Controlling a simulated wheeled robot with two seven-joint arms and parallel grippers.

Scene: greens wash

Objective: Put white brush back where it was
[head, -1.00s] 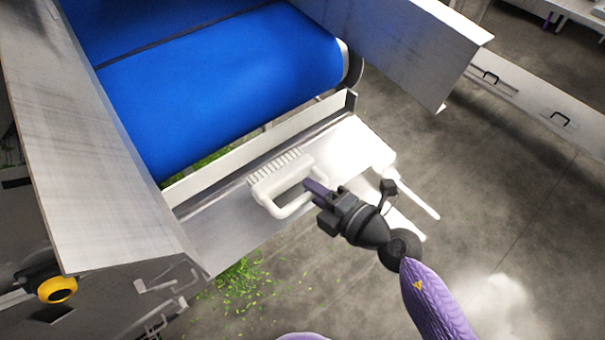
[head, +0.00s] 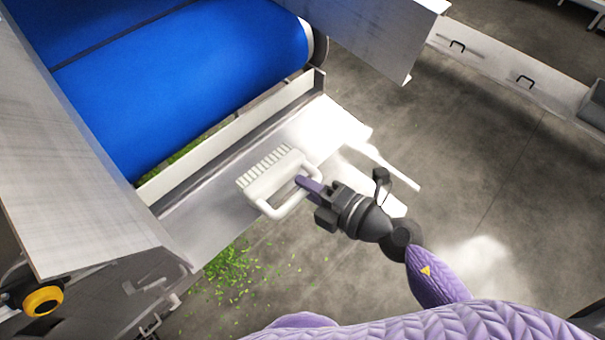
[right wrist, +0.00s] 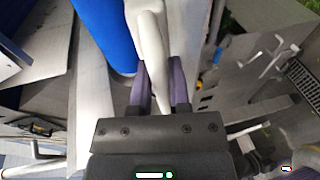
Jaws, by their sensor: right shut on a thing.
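The white brush (head: 262,184) has a loop handle and a row of bristles along its upper left edge. It appears over the metal ledge at the end of the blue conveyor in the head view. My right gripper (head: 304,184) is shut on the brush's handle, with its purple fingers at the loop. In the right wrist view, the white handle (right wrist: 150,50) runs between the two fingers (right wrist: 160,88). I cannot tell whether the brush touches the ledge. My left gripper is not in view.
The blue conveyor belt (head: 190,80) lies behind the metal ledge (head: 325,125). Metal side guards flank it at left (head: 75,150) and right (head: 375,35). Green leaf scraps (head: 230,268) lie on the floor below. Open concrete floor (head: 470,150) is at the right.

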